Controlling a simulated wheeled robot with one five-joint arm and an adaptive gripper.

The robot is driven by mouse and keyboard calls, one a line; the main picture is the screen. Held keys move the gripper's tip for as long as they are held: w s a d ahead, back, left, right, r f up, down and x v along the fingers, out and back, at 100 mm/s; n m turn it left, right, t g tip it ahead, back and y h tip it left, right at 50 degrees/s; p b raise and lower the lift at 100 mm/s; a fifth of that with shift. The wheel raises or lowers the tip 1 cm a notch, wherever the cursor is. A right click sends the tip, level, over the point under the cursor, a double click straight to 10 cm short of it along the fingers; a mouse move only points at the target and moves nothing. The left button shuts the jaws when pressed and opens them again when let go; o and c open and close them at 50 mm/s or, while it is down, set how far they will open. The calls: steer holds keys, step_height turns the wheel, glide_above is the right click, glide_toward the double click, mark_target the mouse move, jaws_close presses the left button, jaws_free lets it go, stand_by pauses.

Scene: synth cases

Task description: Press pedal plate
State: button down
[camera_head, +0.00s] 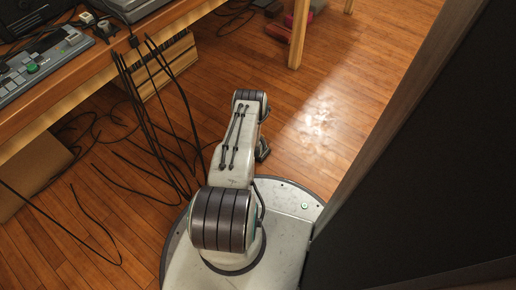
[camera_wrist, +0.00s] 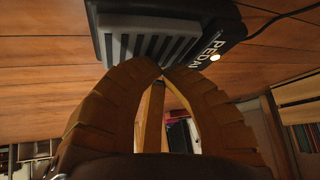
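The pedal (camera_wrist: 226,30) is a dark box with "PEDAL" lettering, at the top of the wrist view. Its pedal plate (camera_wrist: 138,46) is grey with dark ridges. A small bright light (camera_wrist: 215,58) shows beside the lettering. My gripper (camera_wrist: 162,70) has two brown-yellow curved fingers whose tips meet, with nothing seen between them. The tips overlap the near edge of the plate in the picture; I cannot tell whether they touch it. I cannot make out the pedal in the head view, where my arm reaches forward over the floor.
A wooden desk (camera_head: 60,95) with electronic gear stands at the left, with black cables (camera_head: 165,120) hanging to the floor. A wooden crate (camera_head: 160,72) is under it. A dark panel (camera_head: 430,170) closes the right side. Wooden floor (camera_head: 315,115) ahead right is clear.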

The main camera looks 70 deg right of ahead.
steer(key=shift+f, duration=0.5)
stand_by(0.4)
steer(key=shift+r, duration=0.2)
steer(key=shift+a+r+p, duration=0.1)
steer(key=shift+r+p, duration=0.15)
steer(key=shift+p, duration=0.05)
steer(key=shift+r, duration=0.15)
steer(key=shift+r+p, duration=2.45)
steer(key=shift+r, duration=0.45)
